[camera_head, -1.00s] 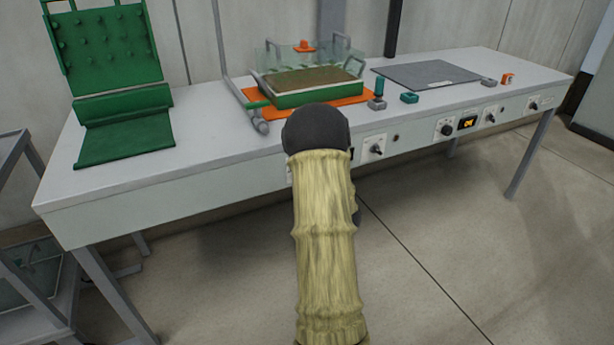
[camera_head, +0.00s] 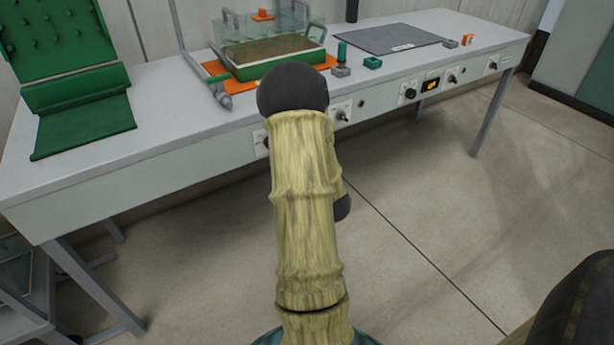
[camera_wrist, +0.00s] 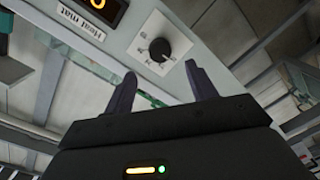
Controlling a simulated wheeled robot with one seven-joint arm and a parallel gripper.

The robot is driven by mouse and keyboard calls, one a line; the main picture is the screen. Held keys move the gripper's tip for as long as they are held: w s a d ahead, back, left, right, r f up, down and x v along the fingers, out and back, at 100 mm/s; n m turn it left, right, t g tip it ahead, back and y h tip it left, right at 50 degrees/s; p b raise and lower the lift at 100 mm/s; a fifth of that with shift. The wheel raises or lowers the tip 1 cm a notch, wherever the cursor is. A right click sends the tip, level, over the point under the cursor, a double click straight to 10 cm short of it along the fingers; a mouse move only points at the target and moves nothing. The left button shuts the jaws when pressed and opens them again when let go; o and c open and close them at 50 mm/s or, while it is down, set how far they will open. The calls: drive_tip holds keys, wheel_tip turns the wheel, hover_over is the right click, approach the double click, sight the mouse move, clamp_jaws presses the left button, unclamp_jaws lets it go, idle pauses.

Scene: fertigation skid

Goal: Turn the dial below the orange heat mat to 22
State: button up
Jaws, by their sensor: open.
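In the wrist view, a round black dial (camera_wrist: 160,49) with a light pointer sits on a white scale plate on the bench's pale front panel. A label reading "Heat mat" (camera_wrist: 85,20) and a dark display (camera_wrist: 103,8) with orange digits, cut off by the frame, are to its left. The scale numbers are too small to read. My gripper (camera_wrist: 161,82) is open and empty, its fingers apart below the dial in the picture, not around it. In the head view, the orange heat mat (camera_head: 214,70) lies under a green tray (camera_head: 282,66); my arm hides the gripper and part of the panel.
Other controls sit along the bench front: a switch (camera_head: 342,114), a black knob (camera_head: 410,93), and more to the right. The bench top (camera_head: 170,95) carries a green holder (camera_head: 85,100) and a dark grey mat (camera_head: 385,39). The floor in front is open.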

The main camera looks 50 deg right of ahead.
drive_tip(key=p+v, duration=0.3)
drive_tip(key=v, duration=0.4)
drive_tip(key=shift+s+r+p, duration=0.2)
drive_tip(key=shift+s+p, duration=0.05)
drive_tip(key=shift+p, duration=0.05)
drive_tip(key=p, duration=0.2)
drive_tip(key=shift+s+p, duration=0.3)
drive_tip(key=shift+s, duration=0.05)
drive_tip(key=p+v, duration=0.1)
drive_tip(key=p, duration=0.3)
drive_tip(key=shift+s+a+f+p, duration=0.1)
drive_tip(key=shift+s+a+p, duration=0.1)
drive_tip(key=shift+s+p, duration=0.2)
drive_tip(key=shift+f, duration=0.1)
drive_tip(key=shift+w, duration=0.1)
